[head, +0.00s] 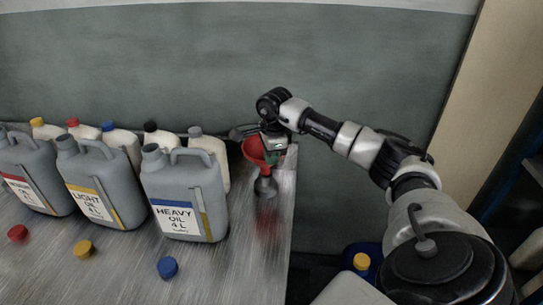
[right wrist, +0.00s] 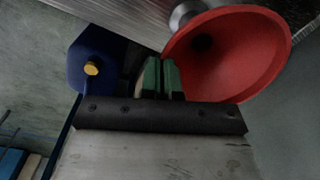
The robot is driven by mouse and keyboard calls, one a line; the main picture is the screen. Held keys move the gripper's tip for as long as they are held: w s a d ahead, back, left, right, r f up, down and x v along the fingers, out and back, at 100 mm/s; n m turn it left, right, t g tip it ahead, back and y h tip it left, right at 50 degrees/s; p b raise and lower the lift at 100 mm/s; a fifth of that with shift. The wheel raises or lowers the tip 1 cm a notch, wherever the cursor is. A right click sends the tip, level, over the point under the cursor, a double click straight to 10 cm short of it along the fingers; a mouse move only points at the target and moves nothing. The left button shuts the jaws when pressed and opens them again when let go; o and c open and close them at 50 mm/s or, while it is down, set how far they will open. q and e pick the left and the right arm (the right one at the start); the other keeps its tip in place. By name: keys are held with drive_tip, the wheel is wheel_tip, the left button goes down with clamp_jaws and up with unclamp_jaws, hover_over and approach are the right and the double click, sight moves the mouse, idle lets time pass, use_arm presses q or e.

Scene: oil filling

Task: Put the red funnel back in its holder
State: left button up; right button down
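The red funnel (head: 253,152) is at the right end of the table, wide mouth up, and also shows large in the right wrist view (right wrist: 230,55). My right gripper (head: 272,143) is at its rim. The green finger pads (right wrist: 163,78) are close together, pinching the funnel's edge. A grey holder (head: 265,187) stands directly below the funnel; part of a grey rounded piece (right wrist: 183,15) shows beside the funnel in the wrist view. My left gripper is in neither view.
Large grey oil cans, including the heavy oil can (head: 187,205), stand left of the holder, with smaller bottles behind. Red, yellow and blue caps (head: 168,267) lie in front. A blue container (right wrist: 98,58) with a yellow cap is beyond the table's right edge.

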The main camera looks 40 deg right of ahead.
drive_tip(key=shift+f, duration=0.25)
drive_tip(key=shift+f+b, duration=0.5)
drive_tip(key=shift+f, duration=0.25)
drive_tip(key=shift+f+b, duration=0.55)
drive_tip(key=shift+f, duration=0.05)
idle(0.3)
drive_tip(key=c, duration=1.3)
unclamp_jaws()
